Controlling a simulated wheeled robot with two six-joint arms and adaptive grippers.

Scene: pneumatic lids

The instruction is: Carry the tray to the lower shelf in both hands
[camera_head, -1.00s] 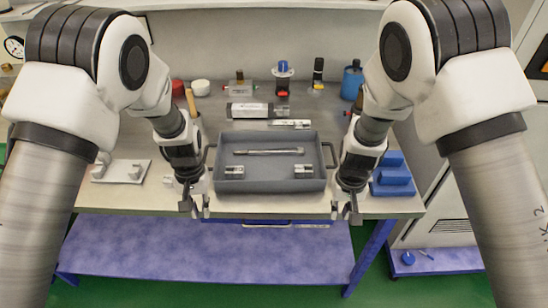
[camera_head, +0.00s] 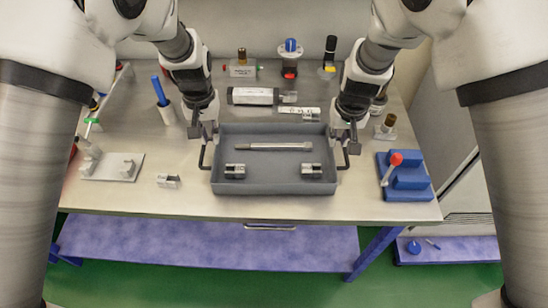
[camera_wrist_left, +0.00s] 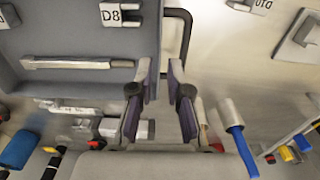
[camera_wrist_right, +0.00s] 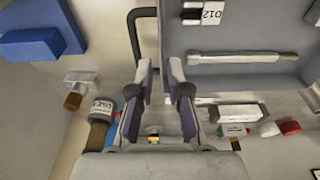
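The grey tray (camera_head: 270,192) rests on the workbench and has a black wire handle on each side. It holds a long metal rod (camera_head: 274,146) and two small metal blocks with labels. My left gripper (camera_head: 203,132) is open above the left handle (camera_head: 203,160), which also shows beyond the fingers in the left wrist view (camera_wrist_left: 186,38). My right gripper (camera_head: 349,138) is open above the right handle (camera_head: 342,160), also beyond the fingers in the right wrist view (camera_wrist_right: 133,40). Neither gripper visibly touches a handle. The purple lower shelf (camera_head: 200,245) lies under the bench.
Behind the tray lie a metal cylinder (camera_head: 252,96) and a labelled flat part (camera_head: 297,112). Blue blocks (camera_head: 405,178) stand to the right, a white plate (camera_head: 112,167) to the left. A blue bench leg (camera_head: 374,250) bounds the shelf at right. The visible shelf surface is clear.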

